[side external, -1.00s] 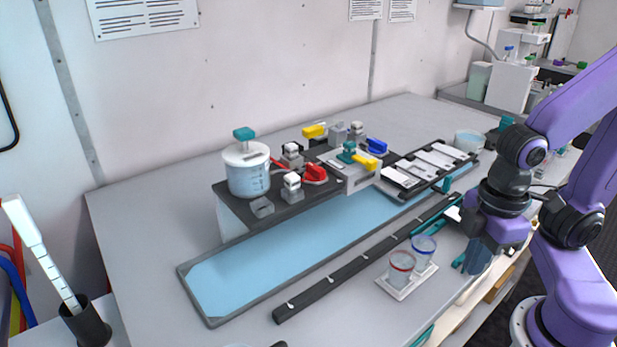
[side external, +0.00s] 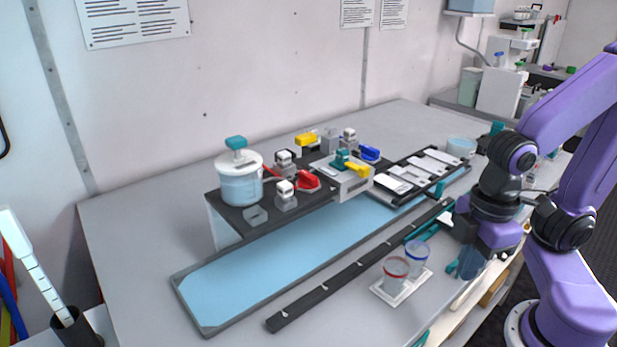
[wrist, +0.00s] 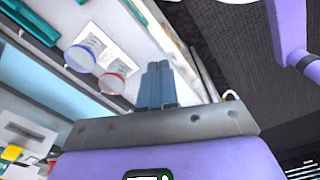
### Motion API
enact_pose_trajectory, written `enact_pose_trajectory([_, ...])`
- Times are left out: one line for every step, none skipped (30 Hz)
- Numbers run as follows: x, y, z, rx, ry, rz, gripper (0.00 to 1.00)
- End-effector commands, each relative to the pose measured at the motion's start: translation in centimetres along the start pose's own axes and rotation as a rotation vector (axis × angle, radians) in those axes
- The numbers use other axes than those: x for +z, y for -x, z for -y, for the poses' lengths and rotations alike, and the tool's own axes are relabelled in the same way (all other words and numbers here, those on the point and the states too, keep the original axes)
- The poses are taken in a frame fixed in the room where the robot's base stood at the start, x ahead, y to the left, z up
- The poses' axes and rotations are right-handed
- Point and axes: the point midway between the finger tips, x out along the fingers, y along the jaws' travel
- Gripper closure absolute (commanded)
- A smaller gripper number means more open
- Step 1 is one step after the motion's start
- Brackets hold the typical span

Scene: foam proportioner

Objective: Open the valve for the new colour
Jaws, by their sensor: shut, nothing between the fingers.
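On a dark raised platform (side external: 240,222) are a red valve handle (side external: 307,181), a yellow handle (side external: 306,139) and a blue handle (side external: 369,153). A grey block there carries a teal knob (side external: 342,159) and another yellow handle (side external: 355,169). A clear tank of pale liquid (side external: 240,186) with a teal-topped lid stands at the platform's left end. My gripper (side external: 470,270) is well right of the valves, over the table's front edge, pointing down. In the wrist view its fingers (wrist: 156,82) are together and empty. I cannot tell which valve serves the new colour.
A red-rimmed cup (side external: 395,272) and a blue-rimmed cup (side external: 417,256) stand on a white tray between my gripper and a long dark rail (side external: 340,281). A blue mat (side external: 250,285) lies in front of the platform. The table's left side is clear.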

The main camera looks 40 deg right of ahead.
Motion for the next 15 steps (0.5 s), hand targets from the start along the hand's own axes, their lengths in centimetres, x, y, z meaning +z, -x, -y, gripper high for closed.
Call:
enact_pose_trajectory([0.0, 0.0, 0.0, 0.000, 0.000, 0.000, 1.00])
enact_pose_trajectory([0.0, 0.0, 0.0, 0.000, 0.000, 0.000, 0.94])
enact_pose_trajectory([-0.1, 0.0, 0.0, 0.000, 0.000, 0.000, 0.80])
enact_pose_trajectory([-0.2, 0.1, -0.1, 0.000, 0.001, 0.000, 0.71])
enact_pose_trajectory([-0.4, 0.2, -0.2, 0.000, 0.003, 0.000, 0.61])
enact_pose_trajectory([-0.9, 0.5, -0.4, 0.000, 0.006, -0.001, 0.48])
enact_pose_trajectory([-1.4, 0.8, -0.6, 0.001, 0.010, -0.001, 0.38])
enact_pose_trajectory([-2.0, 1.1, -0.8, 0.001, 0.016, -0.001, 0.28])
enact_pose_trajectory([-3.0, 1.7, -1.3, 0.002, 0.025, -0.001, 0.23])
enact_pose_trajectory([-3.9, 2.2, -1.7, 0.002, 0.033, 0.000, 0.23])
enact_pose_trajectory([-4.8, 2.8, -2.2, 0.003, 0.044, 0.000, 0.23])
enact_pose_trajectory([-6.1, 3.6, -2.9, 0.003, 0.057, 0.000, 0.23])
enact_pose_trajectory([-7.1, 4.2, -3.5, 0.004, 0.069, 0.002, 0.23])
enact_pose_trajectory([-8.1, 4.9, -4.2, 0.004, 0.081, 0.003, 0.23])
enact_pose_trajectory([-9.3, 5.7, -5.0, 0.005, 0.096, 0.004, 0.23])
